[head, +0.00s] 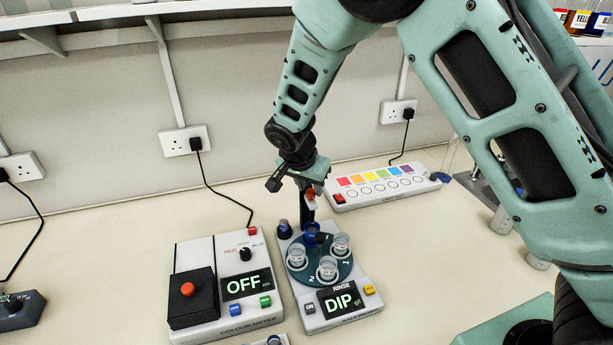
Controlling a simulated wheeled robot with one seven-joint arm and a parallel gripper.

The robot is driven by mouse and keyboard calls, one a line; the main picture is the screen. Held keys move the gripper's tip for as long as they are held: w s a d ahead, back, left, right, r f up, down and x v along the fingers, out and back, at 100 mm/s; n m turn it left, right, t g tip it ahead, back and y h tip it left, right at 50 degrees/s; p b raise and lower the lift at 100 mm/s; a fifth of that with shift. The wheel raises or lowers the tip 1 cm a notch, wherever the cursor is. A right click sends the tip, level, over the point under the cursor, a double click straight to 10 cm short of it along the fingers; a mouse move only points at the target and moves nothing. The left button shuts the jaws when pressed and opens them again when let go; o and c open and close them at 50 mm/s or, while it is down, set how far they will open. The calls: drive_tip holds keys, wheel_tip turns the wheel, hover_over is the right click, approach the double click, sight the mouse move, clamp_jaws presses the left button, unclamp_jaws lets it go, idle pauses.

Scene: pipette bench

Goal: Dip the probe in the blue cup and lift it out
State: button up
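The blue cup (309,229) sits at the back of a dark green round turntable (317,257) on a white unit. The unit's screen (341,299) reads DIP. My gripper (305,190) points down just above and behind the blue cup. A red-orange piece (310,194), which looks like the probe's top, shows at the gripper. A dark upright part runs below it toward the cup. I cannot tell whether this is the probe or a finger, or whether the probe's tip is inside the cup. The finger closure is hidden at this angle.
Several clear cups (327,269) share the turntable. A dark knob (284,229) stands at its left. A colour meter (224,290) reading OFF stands to the left. A colour-swatch strip (381,185) lies behind right. The bench front left (110,260) is clear.

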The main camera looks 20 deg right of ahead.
drive_tip(key=b+v, duration=0.5)
drive_tip(key=v, duration=1.2)
drive_tip(key=shift+r, duration=0.15)
drive_tip(key=s+f+n+g+y+b, duration=0.1)
drive_tip(key=s+f+n, duration=0.3)
drive_tip(key=s, duration=0.6)
drive_tip(key=s+f+n+g+y+b, duration=0.1)
drive_tip(key=s+f+n, duration=0.3)
drive_tip(key=s+n, duration=0.3)
drive_tip(key=s+f+n+g+y+b, duration=0.1)
drive_tip(key=s+f+n, duration=0.4)
drive_tip(key=s, duration=0.7)
drive_tip(key=shift+s+a+n+y+b, duration=0.3)
drive_tip(key=shift+s+n+y, duration=0.05)
drive_tip(key=shift+n+y, duration=0.05)
